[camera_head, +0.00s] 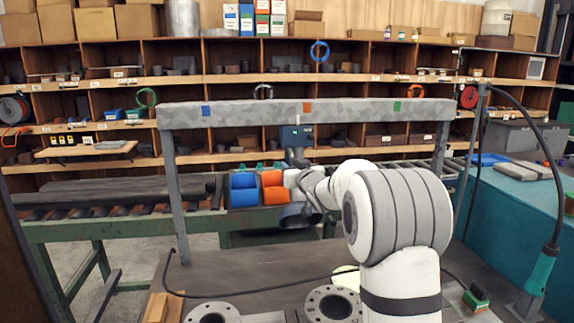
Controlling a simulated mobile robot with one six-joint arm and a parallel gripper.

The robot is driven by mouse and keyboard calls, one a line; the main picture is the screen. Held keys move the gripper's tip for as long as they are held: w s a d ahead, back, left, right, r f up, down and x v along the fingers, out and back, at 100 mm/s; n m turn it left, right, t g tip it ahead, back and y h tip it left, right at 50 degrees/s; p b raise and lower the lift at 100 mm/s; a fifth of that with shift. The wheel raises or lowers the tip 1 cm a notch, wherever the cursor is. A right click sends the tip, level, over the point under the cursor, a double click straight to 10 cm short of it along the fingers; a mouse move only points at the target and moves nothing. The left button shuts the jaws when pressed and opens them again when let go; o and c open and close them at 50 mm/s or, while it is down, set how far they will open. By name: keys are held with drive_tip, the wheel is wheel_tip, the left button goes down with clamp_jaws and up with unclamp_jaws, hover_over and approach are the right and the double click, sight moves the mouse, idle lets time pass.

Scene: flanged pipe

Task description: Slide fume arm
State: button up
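A grey overhead rail (380,111) on two posts spans the bench, with a blue mark (206,110), an orange mark (307,107) and a green mark (397,106) on its face. A dark blue carriage (295,136) hangs just under the rail, slightly left of the orange mark, with a small white pointer above it. A dark grey link runs down from the carriage; this looks like the fume arm. A blue-grey rounded part, possibly its hood, shows lower down. My gripper (312,190) is at or close to this lower part; contact and finger opening cannot be made out.
Flanged pipe pieces (333,304) are at the bench front. A cable crosses the dark bench top (240,272). A black-and-teal stand (541,272) is at right.

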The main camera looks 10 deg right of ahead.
drive_tip(key=shift+w, duration=0.35)
drive_tip(key=shift+c, duration=0.4)
clamp_jaws()
